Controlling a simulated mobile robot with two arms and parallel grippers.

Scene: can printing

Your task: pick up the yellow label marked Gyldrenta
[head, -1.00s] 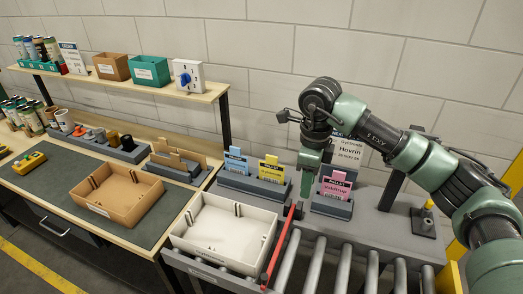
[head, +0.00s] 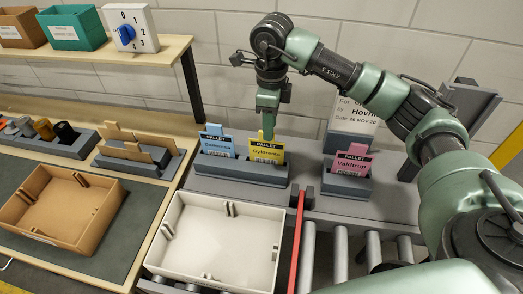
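The yellow label marked Gyldrenta (head: 266,151) stands upright in the right part of a grey holder (head: 233,172) on the grey bench. A blue label (head: 217,143) stands to its left in the same holder. My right gripper (head: 268,132) points down at the top of the yellow label, with its fingertips overlapping the label's upper edge in the picture. Whether it touches the label, and how far its fingers are apart, cannot be made out. My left gripper is not in view.
A pink label (head: 352,164) stands in a separate grey holder to the right, before a white sign (head: 353,117). An empty white tray (head: 217,243) lies in front, beside a red bar (head: 296,240) and rollers (head: 340,257). A brown tray (head: 62,210) lies left.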

